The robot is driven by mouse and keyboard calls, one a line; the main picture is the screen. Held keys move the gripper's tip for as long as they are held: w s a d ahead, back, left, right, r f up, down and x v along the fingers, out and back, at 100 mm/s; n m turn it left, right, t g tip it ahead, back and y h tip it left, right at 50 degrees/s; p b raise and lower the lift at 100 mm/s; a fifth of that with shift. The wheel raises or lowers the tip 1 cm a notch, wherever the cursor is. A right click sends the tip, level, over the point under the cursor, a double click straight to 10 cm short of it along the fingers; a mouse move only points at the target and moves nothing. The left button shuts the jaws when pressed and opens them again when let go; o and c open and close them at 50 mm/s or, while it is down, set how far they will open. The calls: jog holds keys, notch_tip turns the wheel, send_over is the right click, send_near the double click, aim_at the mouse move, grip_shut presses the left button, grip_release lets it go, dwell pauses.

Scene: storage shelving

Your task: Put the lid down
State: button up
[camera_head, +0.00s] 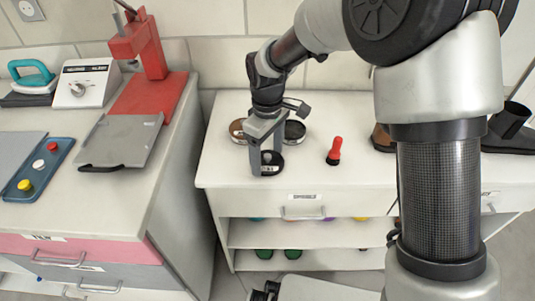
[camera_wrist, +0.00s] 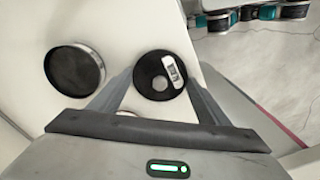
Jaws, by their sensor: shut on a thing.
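A round black lid (camera_head: 270,167) with a pale grey spot and a white label is between the fingertips of my gripper (camera_head: 266,160), near the front edge of the white counter. In the wrist view the lid (camera_wrist: 150,88) sits between the two fingers of my gripper (camera_wrist: 158,88), which are shut on its sides. It looks level and low over the counter; I cannot tell whether it touches the surface. An open round tin with a dark inside (camera_wrist: 72,72) stands left of the lid in the wrist view, apart from it.
Behind my gripper, a brown round tin (camera_head: 237,129) and a dark round tin (camera_head: 296,130) stand on the counter (camera_head: 225,172). A red-handled tool (camera_head: 335,150) stands to the right. A red press (camera_head: 147,75) is on the left cabinet. Shelves lie below the counter.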

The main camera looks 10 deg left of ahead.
aim_at(268, 155)
jog(key=o, duration=1)
jog(key=shift+f, duration=0.15)
notch_tip(268, 155, up, 12)
jog(key=p, duration=0.3)
jog(key=shift+r, duration=0.25)
jog(key=s+d+r+m+t, duration=0.1)
jog(key=s+d+r+m, duration=0.2)
jog(key=d+r, duration=0.35)
jog(key=s+d+r+m+t, duration=0.2)
jog(key=d+r+m, duration=0.15)
jog(key=d, duration=0.55)
jog(key=s+d+m+t, duration=0.1)
jog(key=s+d+m, duration=0.1)
jog(key=s+d, duration=0.2)
jog(key=s+d+m, duration=0.3)
jog(key=s+d, duration=0.1)
jog(key=s+d+r+m+t, duration=0.1)
jog(key=s+d+m, duration=0.1)
jog(key=s+d, duration=0.1)
jog(key=shift+s+d+m+t, duration=0.3)
jog(key=shift+s+d, duration=0.1)
jog(key=shift+s, duration=0.3)
